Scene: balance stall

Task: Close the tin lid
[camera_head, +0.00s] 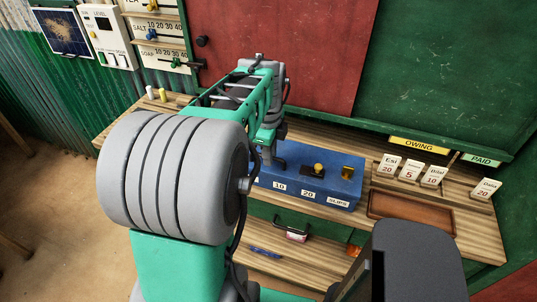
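A blue tin (337,188) stands on the wooden counter. Its front carries white labels reading 10, 20 and SLIPS. My green and grey arm reaches across the counter and hides the tin's left end. My gripper (275,160) is at the tin's left part, small and dark. Its fingers are not clear, and I cannot tell if it touches the tin.
A brown tray (410,207) lies right of the tin. Several name cards (410,172) stand behind it, under the OWING sign (419,145). A lower shelf (290,262) holds a blue pen (266,253). A red panel and a green board rise behind the counter.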

